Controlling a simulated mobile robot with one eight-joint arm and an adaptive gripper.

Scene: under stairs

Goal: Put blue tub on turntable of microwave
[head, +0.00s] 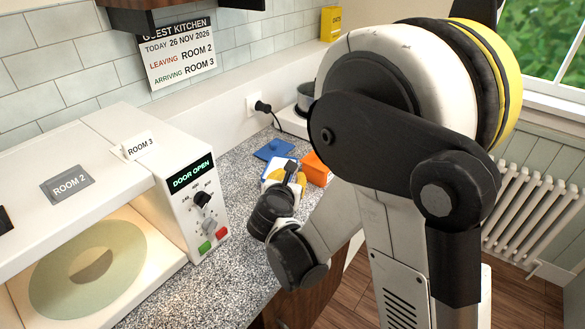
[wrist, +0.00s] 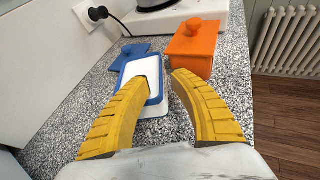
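The blue tub, white-walled with a blue rim (wrist: 125,75), stands on the counter. Its near part is partly hidden behind the left yellow finger. In the head view the tub (head: 270,169) shows just beyond my gripper (head: 289,178). In the wrist view my gripper (wrist: 162,78) is open. The left fingertip overlaps the tub's interior and the right one is at its right side; I cannot tell whether either touches. The microwave (head: 135,150) stands at left, its display reading DOOR OPEN.
A blue lid (wrist: 128,58) lies behind the tub. An orange tub with an orange lid (wrist: 196,48) stands close to its right. A pot (head: 306,95) sits on a white unit at the back. Speckled counter (head: 190,285) is clear before the microwave.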

